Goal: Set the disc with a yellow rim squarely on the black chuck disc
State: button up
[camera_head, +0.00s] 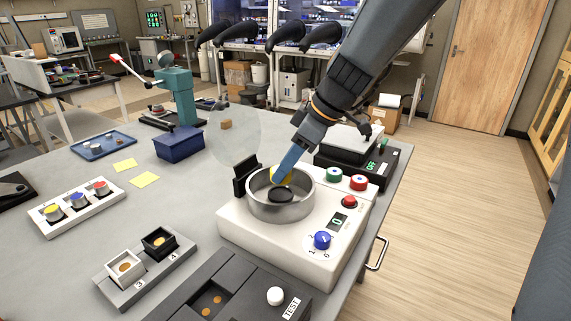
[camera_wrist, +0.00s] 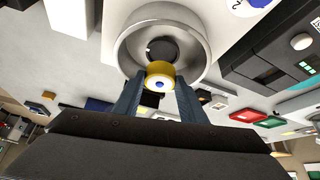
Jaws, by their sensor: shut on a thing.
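The disc with a yellow rim (camera_wrist: 160,71) is between my fingertips; in the head view a yellow bit of it (camera_head: 281,175) shows inside the metal bowl (camera_head: 268,208). My gripper (camera_head: 287,170) is shut on it and reaches down into the bowl from above. The black chuck disc (camera_head: 281,194) lies at the middle of the bowl, just below the held disc. In the wrist view the black chuck disc (camera_wrist: 163,50) is partly hidden behind the yellow rim. I cannot tell whether the two touch.
The bowl sits on a white machine (camera_head: 290,245) with a blue knob (camera_head: 322,240) and a red button (camera_head: 349,202). A clear round lid (camera_head: 236,135) stands tilted up behind it. A blue bin (camera_head: 180,146) and a white tray of discs (camera_head: 76,208) lie left.

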aim_at(286, 181)
jog(key=shift+f+b, duration=1.15)
jog(key=shift+f, duration=0.3)
jog(key=shift+b, duration=0.85)
dwell(0.9)
jog(key=shift+f+b, duration=0.85)
jog(key=shift+b, duration=0.1)
jog(key=o, duration=1.1)
jog(key=shift+o, duration=0.2)
jog(key=shift+r, duration=0.1)
jog(key=v, duration=0.7)
jog(key=shift+d+r+b, duration=0.15)
jog(key=shift+r+b, duration=0.15)
jog(key=shift+b, duration=0.15)
jog(key=shift+s, duration=0.1)
